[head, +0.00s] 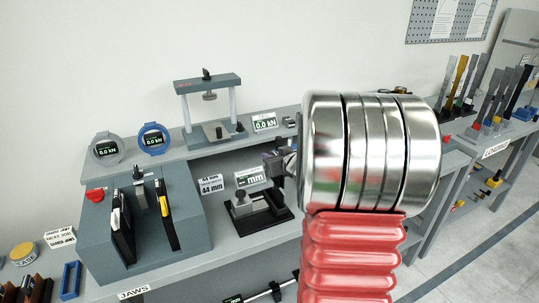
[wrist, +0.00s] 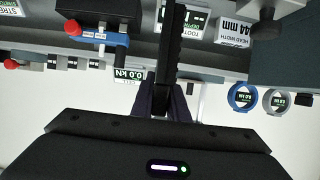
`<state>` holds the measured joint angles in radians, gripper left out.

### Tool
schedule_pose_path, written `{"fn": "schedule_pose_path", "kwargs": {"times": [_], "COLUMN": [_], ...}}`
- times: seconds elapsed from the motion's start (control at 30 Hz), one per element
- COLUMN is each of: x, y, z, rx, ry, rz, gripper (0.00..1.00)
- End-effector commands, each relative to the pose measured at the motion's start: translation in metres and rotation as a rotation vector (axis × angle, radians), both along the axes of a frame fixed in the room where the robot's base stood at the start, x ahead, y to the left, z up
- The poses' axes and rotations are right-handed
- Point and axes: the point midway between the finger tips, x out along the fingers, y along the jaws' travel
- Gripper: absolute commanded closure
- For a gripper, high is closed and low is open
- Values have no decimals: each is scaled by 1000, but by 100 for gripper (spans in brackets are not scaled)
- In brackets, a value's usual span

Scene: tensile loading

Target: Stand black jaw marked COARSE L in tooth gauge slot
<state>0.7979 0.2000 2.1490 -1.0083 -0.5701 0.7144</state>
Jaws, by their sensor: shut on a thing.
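In the wrist view a long black bar with a ridged edge (wrist: 170,45) stretches away from my gripper (wrist: 166,95), which is shut on it. I take it for the black jaw; no COARSE L marking is readable. In the head view my gripper (head: 280,163) shows only partly, left of my silver wrist, and the held jaw is hard to make out. The tooth gauge (head: 262,214) is a black base with a grey block, below and left of my gripper, with a "mm" display (head: 250,178) behind it. In the wrist view a TOOTH DEPTH display (wrist: 194,22) sits right of the jaw. The slot is not clear.
A large grey block (head: 85,245) holding dark jaws stands left of the gauge. Behind are a small press (head: 207,105), round kN dials (head: 153,138) and a kN display (head: 265,121). Upright specimens (head: 468,90) stand far right. My arm hides the bench's middle right.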

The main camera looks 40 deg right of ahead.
Motion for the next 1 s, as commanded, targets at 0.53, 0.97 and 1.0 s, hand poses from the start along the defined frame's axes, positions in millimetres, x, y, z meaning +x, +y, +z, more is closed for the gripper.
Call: {"fn": "schedule_pose_path", "kwargs": {"times": [0.53,0.97,1.0], "x": [2,3,3], "y": [2,3,3], "z": [-24,-24,-24], "rx": [-2,-2,-2], "ry": [-4,-3,-3], "rz": [5,7,7], "gripper": [100,100,100]}}
